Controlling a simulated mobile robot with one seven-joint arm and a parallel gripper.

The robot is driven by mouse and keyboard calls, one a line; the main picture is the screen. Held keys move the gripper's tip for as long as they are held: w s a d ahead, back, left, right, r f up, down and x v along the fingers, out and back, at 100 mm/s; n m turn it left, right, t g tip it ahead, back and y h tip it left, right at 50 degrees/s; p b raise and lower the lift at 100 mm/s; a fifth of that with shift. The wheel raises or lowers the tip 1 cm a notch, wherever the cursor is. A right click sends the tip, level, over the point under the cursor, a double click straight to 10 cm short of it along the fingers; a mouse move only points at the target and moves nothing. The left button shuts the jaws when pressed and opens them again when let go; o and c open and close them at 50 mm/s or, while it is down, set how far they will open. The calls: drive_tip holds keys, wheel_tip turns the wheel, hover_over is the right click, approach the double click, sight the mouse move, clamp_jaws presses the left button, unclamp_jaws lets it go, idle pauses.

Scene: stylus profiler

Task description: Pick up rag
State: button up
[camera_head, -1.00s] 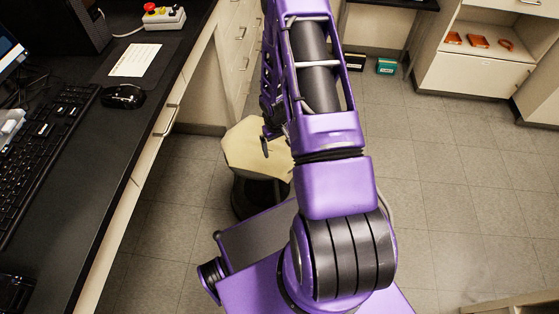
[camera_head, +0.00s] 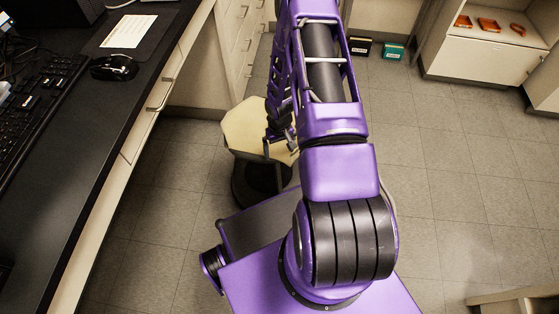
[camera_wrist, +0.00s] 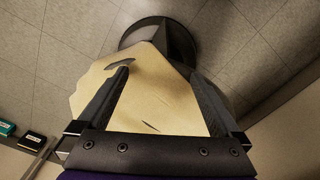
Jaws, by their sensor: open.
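The rag appears to be the pale cream, many-sided piece (camera_head: 243,133) lying over a round black stool-like stand (camera_head: 252,185). In the wrist view the cream piece (camera_wrist: 160,108) spreads beneath and between my fingers, with dark slit-like marks on it. My gripper (camera_head: 280,147) is over its right part in the head view, partly hidden by my arm. In the wrist view my gripper (camera_wrist: 158,75) is open, its two dark fingers apart with nothing clamped between them. Whether the fingertips touch the cream surface I cannot tell.
A black-topped bench (camera_head: 100,150) with a keyboard (camera_head: 40,110) and mouse (camera_head: 114,68) runs along the left. A shelf unit (camera_head: 480,60) holds orange items. Two small boxes, black (camera_head: 360,47) and teal (camera_head: 393,51), stand on the floor. The tiled floor at right is mostly clear.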

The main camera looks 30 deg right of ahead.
drive_tip(key=shift+f, duration=0.55)
clamp_jaws()
idle(0.7)
wheel_tip(320, 180, up, 12)
drive_tip(key=p, duration=0.7)
